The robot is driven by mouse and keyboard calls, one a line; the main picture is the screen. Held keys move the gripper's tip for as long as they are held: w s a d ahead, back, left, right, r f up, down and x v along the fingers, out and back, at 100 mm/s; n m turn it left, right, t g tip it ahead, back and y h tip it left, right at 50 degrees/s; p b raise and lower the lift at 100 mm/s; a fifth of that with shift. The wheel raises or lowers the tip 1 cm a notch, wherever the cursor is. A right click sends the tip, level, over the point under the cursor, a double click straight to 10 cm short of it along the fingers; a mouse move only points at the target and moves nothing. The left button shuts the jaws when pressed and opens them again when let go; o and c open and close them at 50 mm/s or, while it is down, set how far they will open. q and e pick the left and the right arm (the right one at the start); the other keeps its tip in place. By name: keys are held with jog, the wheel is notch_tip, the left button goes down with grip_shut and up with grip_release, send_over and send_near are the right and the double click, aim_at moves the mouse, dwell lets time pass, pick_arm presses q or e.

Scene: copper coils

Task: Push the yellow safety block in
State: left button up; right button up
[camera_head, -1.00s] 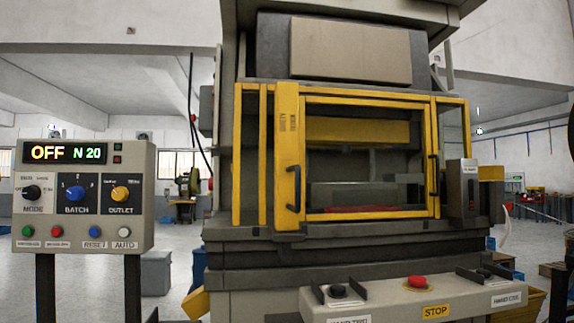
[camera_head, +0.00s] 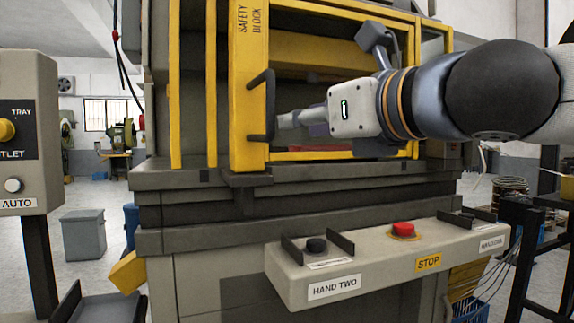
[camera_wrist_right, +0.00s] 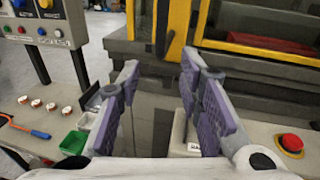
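The yellow safety block (camera_head: 247,85) is a tall upright bar labelled SAFETY BLOCK on the front of the press, at the left of its window. It has a black handle (camera_head: 270,104) on its right side. My right gripper (camera_head: 281,121) comes in from the right, with its fingertips just beside the lower part of the handle in the head view. In the wrist view my right gripper (camera_wrist_right: 160,66) is open, with nothing between its purple-padded fingers. The block (camera_wrist_right: 180,22) and handle (camera_wrist_right: 163,40) show ahead of the fingers there. My left gripper is out of view.
A control console with a red stop button (camera_head: 403,230) juts out below the press opening. A grey control panel (camera_head: 25,130) stands at the left. The yellow window frame (camera_head: 212,90) borders the block.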

aim_at(273, 105)
jog(key=shift+m+t, duration=0.3)
jog(key=w+a+r, duration=0.1)
jog(key=w, duration=0.2)
jog(key=w+a+r, duration=0.1)
jog(key=w+a, duration=0.1)
jog(key=w, duration=0.1)
jog(key=w+a+r+p, duration=0.1)
jog(key=w+a, duration=0.1)
jog(key=w, duration=0.1)
jog(key=shift+w+a, duration=0.1)
jog(key=shift+w, duration=0.1)
jog(key=shift+c, duration=0.3)
grip_shut()
